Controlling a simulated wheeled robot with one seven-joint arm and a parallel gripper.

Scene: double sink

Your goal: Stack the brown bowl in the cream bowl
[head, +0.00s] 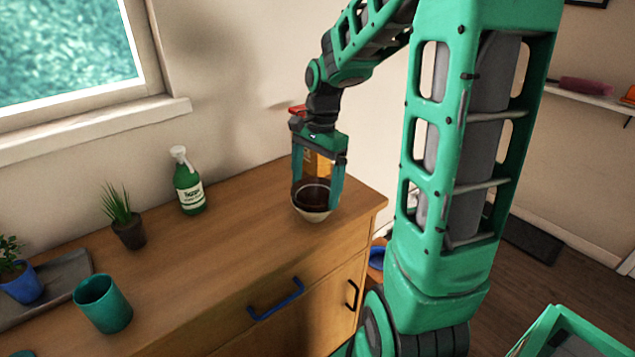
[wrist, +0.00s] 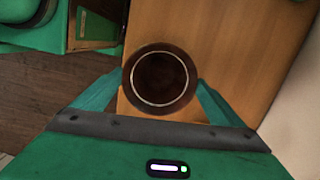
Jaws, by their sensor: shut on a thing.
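My gripper (head: 317,190) points down over the right end of the wooden counter, shut on the brown bowl (head: 312,196). The dark brown bowl also shows in the wrist view (wrist: 160,78), between the two green fingers, with a pale ring line inside. The cream bowl (head: 312,215) shows just below the brown bowl in the head view, on the counter. Only its lower pale part is visible. The brown bowl appears to sit in or right over the cream bowl; I cannot tell whether they touch. In the wrist view the cream bowl is hidden beneath the brown one.
An orange-brown object (head: 318,163) shows behind my fingers. A green bottle (head: 188,182), a small potted plant (head: 126,222), a teal cup (head: 103,304) and a blue-potted plant (head: 20,282) on a grey tray (head: 72,276) stand further left. The counter between is clear.

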